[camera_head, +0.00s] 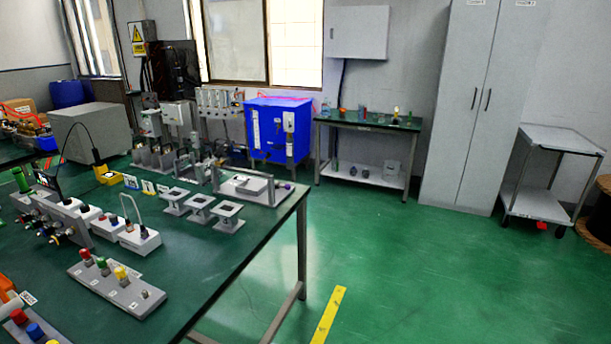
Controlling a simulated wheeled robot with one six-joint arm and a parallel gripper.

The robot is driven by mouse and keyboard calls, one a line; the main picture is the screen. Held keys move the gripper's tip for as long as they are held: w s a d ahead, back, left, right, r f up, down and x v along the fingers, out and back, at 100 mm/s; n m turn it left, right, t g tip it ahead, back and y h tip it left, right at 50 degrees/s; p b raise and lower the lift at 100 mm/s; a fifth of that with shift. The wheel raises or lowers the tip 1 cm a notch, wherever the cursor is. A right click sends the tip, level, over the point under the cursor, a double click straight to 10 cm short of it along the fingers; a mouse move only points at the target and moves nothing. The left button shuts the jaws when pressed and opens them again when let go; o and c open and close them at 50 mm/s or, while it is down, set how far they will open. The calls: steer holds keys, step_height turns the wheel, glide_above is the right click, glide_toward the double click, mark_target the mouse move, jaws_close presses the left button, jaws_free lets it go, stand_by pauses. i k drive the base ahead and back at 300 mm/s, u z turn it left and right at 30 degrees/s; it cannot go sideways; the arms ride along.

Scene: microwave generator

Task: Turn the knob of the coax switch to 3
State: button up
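I cannot tell for certain which item is the coax switch, and no number or knob position is readable at this size. The long green workbench (215,271) on the left carries several small devices. A grey panel with connectors and small knobs (58,222) stands near its left edge. In front of it lies a grey base plate (121,293) with red, green and yellow capped parts and a bare metal one. A white low device (251,187) on a plate sits near the far right corner. My gripper is not in view.
Three small grey stands (201,208) and two white boxes with a cable loop (139,239) also occupy the bench. A blue cabinet (278,131), a back table (370,125), a tall grey cabinet (472,102) and a cart (537,204) line the wall. The green floor (440,285) at right is clear.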

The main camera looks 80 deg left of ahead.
mark_target(85, 208)
steer(key=u, duration=1.6)
steer(key=i, duration=1.5)
steer(key=u, duration=3.3)
steer(key=k, duration=1.15)
steer(key=u, duration=0.85)
steer(key=i, duration=0.7)
steer(key=u, duration=0.1)
